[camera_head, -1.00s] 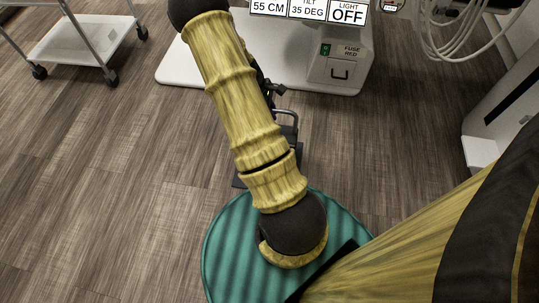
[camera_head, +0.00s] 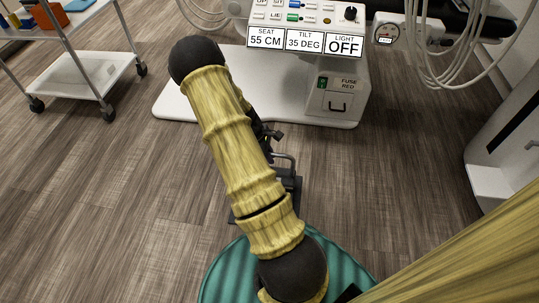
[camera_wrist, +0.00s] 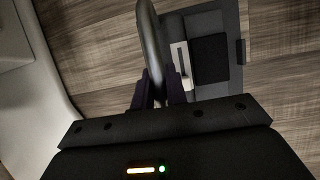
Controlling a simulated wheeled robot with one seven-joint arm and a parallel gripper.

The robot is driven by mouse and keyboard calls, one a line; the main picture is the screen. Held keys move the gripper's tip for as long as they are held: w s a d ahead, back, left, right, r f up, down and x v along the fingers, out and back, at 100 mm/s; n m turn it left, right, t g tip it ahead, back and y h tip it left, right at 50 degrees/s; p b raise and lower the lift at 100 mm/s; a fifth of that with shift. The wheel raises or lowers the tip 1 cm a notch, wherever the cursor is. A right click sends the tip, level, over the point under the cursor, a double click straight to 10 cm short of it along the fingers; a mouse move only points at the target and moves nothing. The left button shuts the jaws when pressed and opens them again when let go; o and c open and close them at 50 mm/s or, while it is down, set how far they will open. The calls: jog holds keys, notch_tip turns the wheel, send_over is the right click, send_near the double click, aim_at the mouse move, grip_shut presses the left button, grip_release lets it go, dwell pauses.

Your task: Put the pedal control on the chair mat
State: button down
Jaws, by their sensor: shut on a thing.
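The pedal control (camera_head: 292,188) is a dark flat unit with a grey handle, partly hidden behind my arm in the head view. In the wrist view its dark body (camera_wrist: 212,60) lies right of the handle (camera_wrist: 150,40). My gripper (camera_wrist: 160,82) is shut on that handle, with a finger on each side. I cannot tell whether the unit touches the floor. A flat white plate (camera_head: 180,98) lies on the floor under the control unit; I cannot tell whether it is the chair mat.
The control unit (camera_head: 338,92) with a label panel stands at the back. A metal trolley (camera_head: 80,75) with a white lower shelf is at the left. A white cabinet (camera_head: 488,182) is at the right. Hoses hang at the upper right. Wood-look floor (camera_head: 120,190) is clear at the left.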

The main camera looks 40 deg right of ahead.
jog(key=shift+f+b, duration=1.35)
jog(key=shift+f, duration=0.45)
jog(key=c, duration=1.4)
grip_release()
jog(key=shift+r, duration=0.1)
jog(key=p+v, duration=0.7)
jog(key=v, duration=0.3)
jog(key=shift+r, duration=0.35)
jog(key=shift+w+a+r+p, duration=0.25)
jog(key=shift+r+p, duration=0.15)
jog(key=shift+r, duration=0.1)
